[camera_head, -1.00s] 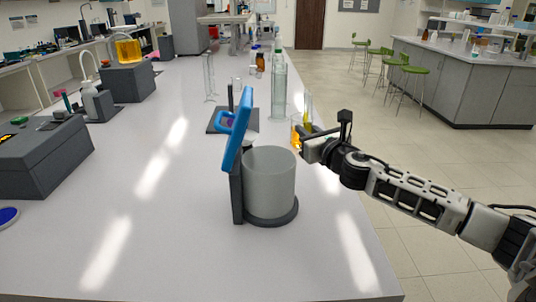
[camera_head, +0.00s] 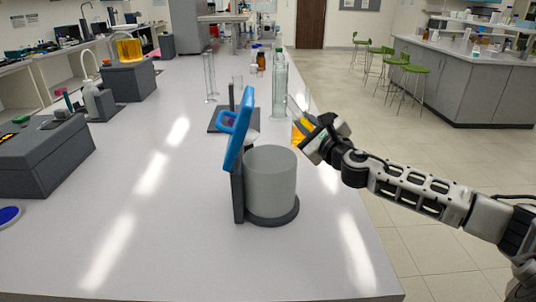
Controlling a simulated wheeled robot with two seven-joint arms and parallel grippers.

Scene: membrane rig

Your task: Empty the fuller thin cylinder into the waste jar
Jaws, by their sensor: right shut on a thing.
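My right gripper (camera_head: 311,133) is shut on a thin clear cylinder with yellow liquid (camera_head: 308,120), past the jar's far right side. Another thin clear cylinder (camera_head: 209,78) stands upright farther back and looks empty. My left gripper is not in view.
A tall clear glass vessel (camera_head: 280,92) and a dark stand (camera_head: 222,125) are behind the jar. Grey blocks (camera_head: 40,160) line the left. The front bench is clear.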

